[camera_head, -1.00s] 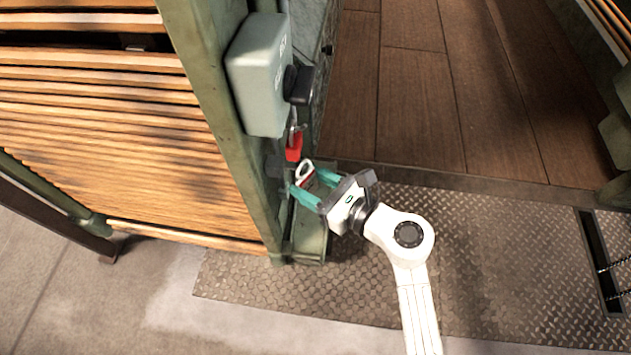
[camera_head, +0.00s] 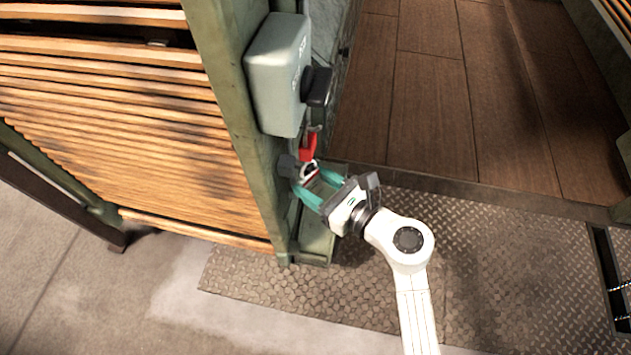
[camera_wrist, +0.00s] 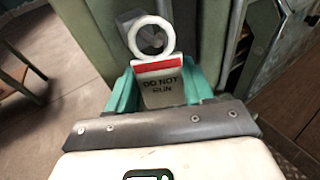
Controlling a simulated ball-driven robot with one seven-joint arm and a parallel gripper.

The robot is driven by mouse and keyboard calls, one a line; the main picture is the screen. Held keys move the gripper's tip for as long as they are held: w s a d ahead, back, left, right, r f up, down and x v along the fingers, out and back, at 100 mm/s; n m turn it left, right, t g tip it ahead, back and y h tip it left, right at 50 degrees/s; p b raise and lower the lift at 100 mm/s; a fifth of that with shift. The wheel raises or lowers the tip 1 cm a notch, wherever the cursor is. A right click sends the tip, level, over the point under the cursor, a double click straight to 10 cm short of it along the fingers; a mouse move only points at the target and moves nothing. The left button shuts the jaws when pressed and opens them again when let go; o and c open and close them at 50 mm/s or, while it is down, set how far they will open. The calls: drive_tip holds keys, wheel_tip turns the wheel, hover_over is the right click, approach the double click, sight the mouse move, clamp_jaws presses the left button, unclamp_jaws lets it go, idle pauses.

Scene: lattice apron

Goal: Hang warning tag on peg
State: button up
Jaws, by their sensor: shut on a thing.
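My gripper (camera_head: 309,180) has teal fingers shut on the warning tag (camera_wrist: 160,82). The ring stands beyond the fingertips, facing the green post. The dark peg (camera_head: 287,165) juts from the post, just left of the ring in the head view. The ring looks very close to it, but I cannot tell whether they touch or whether the peg is inside the ring. In the wrist view the ring (camera_wrist: 133,43) frames a dark patch.
A grey switch box (camera_head: 276,75) with a black handle (camera_head: 319,88) is on the green post (camera_head: 228,85) above the peg. A red padlock (camera_head: 308,147) hangs just above the ring. Wooden slats fill the left. Open tread plate (camera_head: 480,260) lies right.

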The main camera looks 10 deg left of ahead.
drive_tip(key=shift+f, duration=0.2)
idle(0.5)
drive_tip(key=shift+a+f+b, duration=0.2)
drive_tip(key=shift+f+b, duration=0.05)
drive_tip(key=shift+b, duration=0.05)
idle(0.4)
drive_tip(key=o, duration=1.2)
drive_tip(key=shift+o, duration=0.2)
drive_tip(key=shift+d, duration=0.1)
drive_tip(key=p+v, duration=0.2)
drive_tip(key=v, duration=0.8)
drive_tip(key=shift+s+d, duration=0.25)
drive_tip(key=shift+r, duration=0.1)
